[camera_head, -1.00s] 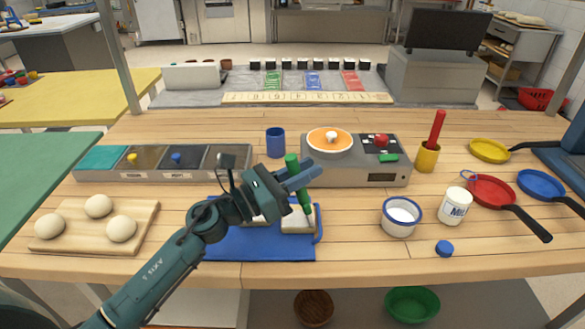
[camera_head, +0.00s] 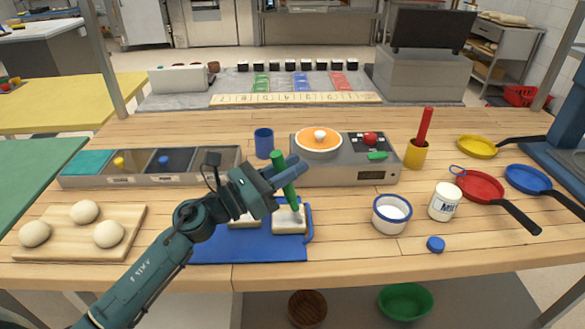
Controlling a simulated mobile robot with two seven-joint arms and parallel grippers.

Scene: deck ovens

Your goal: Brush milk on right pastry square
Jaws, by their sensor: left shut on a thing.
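My left gripper (camera_head: 286,174) is shut on a brush with a green handle (camera_head: 283,182). The brush is tilted, with its head down at the far part of the right pastry square (camera_head: 290,224). Whether the bristles touch the pastry is hard to tell. The left pastry square (camera_head: 243,221) lies beside it, partly hidden by my gripper. Both squares lie on a blue tray (camera_head: 250,250). A white bowl with a blue rim (camera_head: 392,214) holds white contents, seemingly milk. The white milk jar (camera_head: 445,202) stands to its right. My right gripper is not in view.
A blue cap (camera_head: 435,244) lies in front of the milk jar. A board (camera_head: 65,243) with dough balls is at left. Behind are a compartment tray (camera_head: 140,181), blue cup (camera_head: 264,143) and grey appliance (camera_head: 345,172). Pans stand at right, including a red one (camera_head: 479,186).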

